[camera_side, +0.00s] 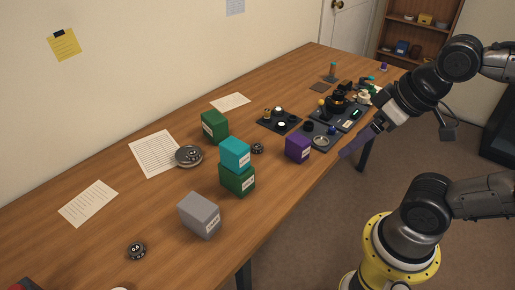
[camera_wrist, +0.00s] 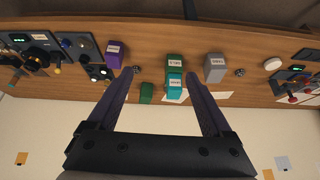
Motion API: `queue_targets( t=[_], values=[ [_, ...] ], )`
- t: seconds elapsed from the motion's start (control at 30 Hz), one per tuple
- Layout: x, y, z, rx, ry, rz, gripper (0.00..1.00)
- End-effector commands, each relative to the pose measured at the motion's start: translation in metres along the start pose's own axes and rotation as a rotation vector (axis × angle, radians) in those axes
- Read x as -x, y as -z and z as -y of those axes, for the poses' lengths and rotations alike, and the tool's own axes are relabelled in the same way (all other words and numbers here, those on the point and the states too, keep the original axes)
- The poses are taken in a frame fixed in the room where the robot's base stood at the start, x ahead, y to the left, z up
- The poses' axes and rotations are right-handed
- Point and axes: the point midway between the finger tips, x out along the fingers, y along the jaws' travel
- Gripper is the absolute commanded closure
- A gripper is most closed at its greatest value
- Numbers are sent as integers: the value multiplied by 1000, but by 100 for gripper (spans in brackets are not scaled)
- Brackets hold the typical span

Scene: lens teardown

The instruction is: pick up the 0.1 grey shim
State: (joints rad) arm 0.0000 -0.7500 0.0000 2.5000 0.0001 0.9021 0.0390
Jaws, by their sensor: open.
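I cannot tell for sure which piece is the 0.1 grey shim, as the small markings are unreadable. A grey round piece (camera_side: 189,161) with a dark marked top lies by a paper sheet in the side view. A small dark marked disc (camera_side: 137,251) lies near the front left, also in the wrist view (camera_wrist: 239,72). Another dark disc (camera_side: 257,148) lies beside the teal box, also in the wrist view (camera_wrist: 136,69). My gripper (camera_side: 347,152) is open and empty at the table's right edge, away from these pieces; its two purple fingers (camera_wrist: 159,76) are spread in the wrist view.
A grey box (camera_side: 199,216), a teal box (camera_side: 235,153) on a green box (camera_side: 237,179), another green box (camera_side: 214,126) and a purple box (camera_side: 297,148) stand on the table (camera_side: 100,235). Dark trays (camera_side: 319,142) with parts fill the far right.

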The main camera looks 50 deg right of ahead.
Motion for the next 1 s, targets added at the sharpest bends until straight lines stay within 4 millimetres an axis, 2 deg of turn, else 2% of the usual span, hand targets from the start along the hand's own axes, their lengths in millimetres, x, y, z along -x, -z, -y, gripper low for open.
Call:
queue_targets(
  t=[0.07, 0.17, 0.37, 0.57, 0.77, 0.87, 1.0],
  values=[
    [1, 0, 0, -59, 0, 5, 16],
    [14, 15, 1, -176, 3, -26, 16],
    [30, 74, 0, -441, 1, -25, 16],
    [21, 140, -5, -685, -27, 22, 16],
    [-20, 210, -18, -929, -83, 94, 16],
    [-52, 238, -27, -1032, -118, 133, 16],
    [-106, 267, -42, -1151, -173, 191, 16]
  ],
)
